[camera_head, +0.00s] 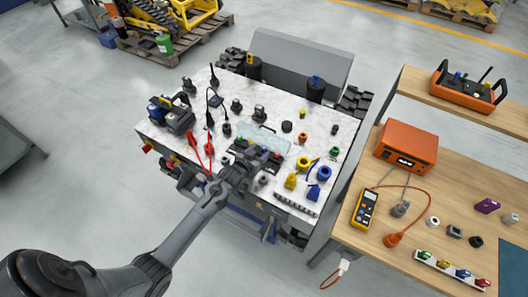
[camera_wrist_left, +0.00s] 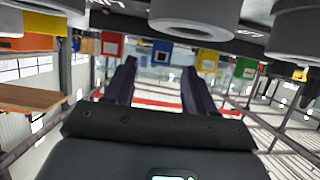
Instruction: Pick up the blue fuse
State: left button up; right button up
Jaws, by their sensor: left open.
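My left gripper (camera_head: 241,168) is over the front middle of the marble-topped carrier (camera_head: 205,85), at a row of small coloured blocks. In the left wrist view its two dark fingers (camera_wrist_left: 160,90) are apart with nothing held between them. A blue block (camera_wrist_left: 161,52), which looks like the blue fuse, shows beyond the gap between the fingertips. A red block (camera_wrist_left: 112,44) is left of it, and a yellow block (camera_wrist_left: 208,60) and a green block (camera_wrist_left: 245,68) are right of it. In the head view the gripper partly hides this row. My right gripper is not in view.
Red leads (camera_head: 207,150) lie just left of the gripper. A yellow ring (camera_head: 303,162) and blue ring (camera_head: 324,173) are to its right. Black plugs stand behind. The wooden bench at right holds an orange box (camera_head: 405,147) and a yellow meter (camera_head: 364,208).

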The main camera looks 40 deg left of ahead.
pick_arm(q)
jog(key=shift+x, duration=1.05)
jog(key=shift+c, duration=0.4)
grip_shut()
jog(key=shift+r, duration=0.1)
